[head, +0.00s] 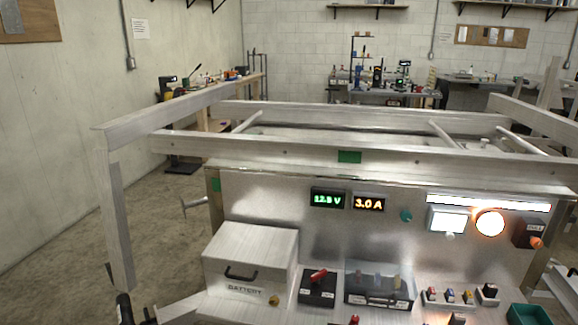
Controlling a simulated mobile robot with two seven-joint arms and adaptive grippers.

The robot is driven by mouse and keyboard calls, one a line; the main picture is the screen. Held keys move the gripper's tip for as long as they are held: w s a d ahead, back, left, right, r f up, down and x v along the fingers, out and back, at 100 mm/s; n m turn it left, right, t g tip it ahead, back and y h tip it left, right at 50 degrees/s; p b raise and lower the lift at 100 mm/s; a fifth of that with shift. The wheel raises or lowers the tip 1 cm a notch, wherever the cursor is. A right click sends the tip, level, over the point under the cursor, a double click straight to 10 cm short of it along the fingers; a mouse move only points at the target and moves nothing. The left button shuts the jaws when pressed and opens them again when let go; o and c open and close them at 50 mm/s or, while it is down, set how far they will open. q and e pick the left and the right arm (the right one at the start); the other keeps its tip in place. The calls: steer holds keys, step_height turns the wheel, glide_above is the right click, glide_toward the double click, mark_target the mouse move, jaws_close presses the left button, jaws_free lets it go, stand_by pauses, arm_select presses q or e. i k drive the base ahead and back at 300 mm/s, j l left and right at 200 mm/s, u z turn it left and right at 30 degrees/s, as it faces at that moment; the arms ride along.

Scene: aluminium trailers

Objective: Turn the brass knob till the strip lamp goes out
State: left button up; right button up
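The strip lamp (488,202) is lit, a long bright white bar along the upper right of the upright metal panel (260,207). A dark box (527,231) at the panel's right end carries a round orange-brown knob (536,242). A small yellow, brass-like knob (274,300) sits low on the front of the grey battery box (250,262). I cannot tell for sure which of the two is the brass knob. Neither of my grippers can be made out with certainty. Dark shapes at the bottom left edge are too cut off to identify.
A lit white panel (447,219) and a round glowing lamp (489,223) are below the strip. Green and amber displays (327,199) read about 12.8 V and 3.0 A. A red-handled switch (318,277) and a clear-covered box (380,287) stand in front. Metal frame rails (300,145) cross behind.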

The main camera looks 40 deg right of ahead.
mark_target(273, 301)
steer(key=z, duration=1.9)
steer(key=i+l+u, duration=0.1)
steer(key=u, duration=0.3)
steer(key=i+l+u, duration=0.1)
steer(key=l+u, duration=0.15)
steer(key=u, duration=0.2)
steer(key=l+u, duration=0.25)
steer(key=u, duration=0.15)
